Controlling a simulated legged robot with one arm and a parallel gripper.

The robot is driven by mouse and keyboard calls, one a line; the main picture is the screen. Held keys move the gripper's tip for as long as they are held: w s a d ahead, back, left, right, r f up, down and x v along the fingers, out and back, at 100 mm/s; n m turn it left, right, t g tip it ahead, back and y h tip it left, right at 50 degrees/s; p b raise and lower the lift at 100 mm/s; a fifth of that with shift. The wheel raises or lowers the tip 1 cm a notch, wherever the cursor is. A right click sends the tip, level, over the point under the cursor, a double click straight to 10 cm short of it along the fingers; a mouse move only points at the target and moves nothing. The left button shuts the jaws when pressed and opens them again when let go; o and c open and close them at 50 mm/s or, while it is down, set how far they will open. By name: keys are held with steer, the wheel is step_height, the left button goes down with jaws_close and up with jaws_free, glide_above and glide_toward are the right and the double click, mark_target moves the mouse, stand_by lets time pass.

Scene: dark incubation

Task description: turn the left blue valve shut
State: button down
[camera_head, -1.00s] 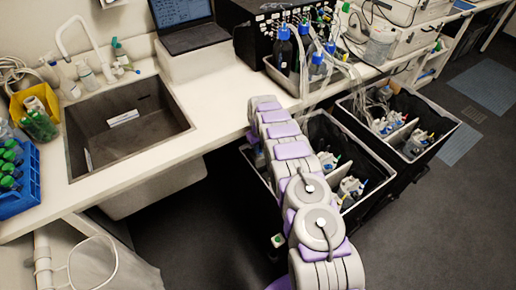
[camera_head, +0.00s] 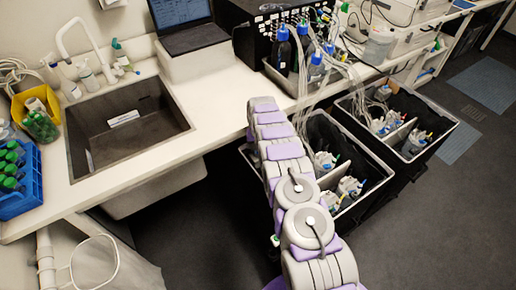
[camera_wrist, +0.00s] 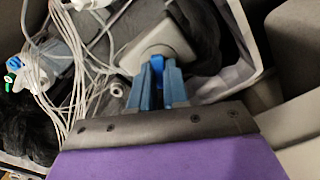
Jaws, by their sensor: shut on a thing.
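In the wrist view, my gripper (camera_wrist: 158,76) has its two blue fingers closed around a small bright blue valve (camera_wrist: 157,65). The valve is mostly hidden between the fingers. It sits against a pale grey, rounded container top (camera_wrist: 158,38) just beyond the fingertips. How far the valve is turned cannot be seen. In the head view, my arm reaches toward the left black bin (camera_head: 376,165) beneath the bench; the gripper and the held valve are hidden there.
Thin clear tubes (camera_wrist: 90,75) run close to the left of the fingers. A white container with blue and green fittings (camera_wrist: 35,70) stands further left. A second black bin (camera_head: 445,120) stands to the right. The bench (camera_head: 225,100) edge lies close to my arm.

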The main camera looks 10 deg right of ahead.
steer(key=shift+s+f, duration=0.1)
steer(key=shift+s, duration=0.05)
steer(key=c, duration=1.1)
jaws_free()
steer(key=shift+r, duration=0.25)
steer(key=shift+w+r, duration=0.2)
steer(key=shift+r, duration=0.35)
step_height(320, 180, up, 6)
steer(key=shift+f+p, duration=0.15)
steer(key=shift+p, duration=0.65)
steer(key=shift+s+r, duration=0.1)
steer(key=shift+r, duration=0.25)
steer(key=shift+d, duration=0.1)
